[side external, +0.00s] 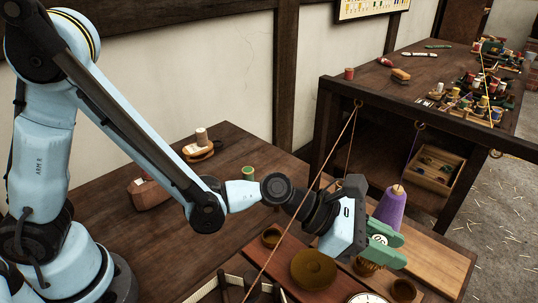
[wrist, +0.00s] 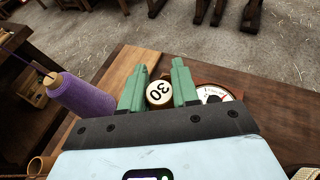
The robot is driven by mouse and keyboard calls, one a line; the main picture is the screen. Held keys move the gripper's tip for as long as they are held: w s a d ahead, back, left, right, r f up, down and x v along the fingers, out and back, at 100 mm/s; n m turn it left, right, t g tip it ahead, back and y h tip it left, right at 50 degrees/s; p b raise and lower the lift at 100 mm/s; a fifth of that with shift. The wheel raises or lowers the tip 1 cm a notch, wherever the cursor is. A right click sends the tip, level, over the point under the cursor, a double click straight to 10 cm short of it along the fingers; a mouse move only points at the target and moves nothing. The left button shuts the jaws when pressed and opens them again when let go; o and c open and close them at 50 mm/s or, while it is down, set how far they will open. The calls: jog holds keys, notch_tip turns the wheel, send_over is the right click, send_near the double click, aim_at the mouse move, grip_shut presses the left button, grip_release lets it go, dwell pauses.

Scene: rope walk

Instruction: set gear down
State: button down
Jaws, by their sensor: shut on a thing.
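In the wrist view the knob (wrist: 160,94) sits between the two green fingers (wrist: 159,67). A brown ribbed gear (side external: 369,266) shows just below the fingers in the side view and seems to belong to the knob. I cannot tell whether it touches the board under it. The gear's teeth are mostly hidden in the wrist view.
A purple thread cone (side external: 389,210) stands close behind my gripper. A white dial (wrist: 215,94) is right of the knob in the wrist view. Small wooden cups (side external: 403,290) stand nearby. The board's right part (side external: 440,263) is clear.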

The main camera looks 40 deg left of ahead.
jog(key=w+f, duration=0.1)
jog(key=w+a+f, duration=0.1)
jog(key=w, duration=0.1)
jog(key=shift+w+a+f, duration=0.15)
jog(key=shift+w+a, duration=0.05)
jog(key=shift+w, duration=0.1)
jog(key=shift+f, duration=2.05)
jog(key=shift+f, duration=0.4)
jog(key=shift+f, duration=0.25)
jog(key=c, duration=0.8)
grip_release()
jog(key=shift+c, duration=0.2)
jog(key=shift+s, duration=0.1)
jog(key=shift+r, duration=0.1)
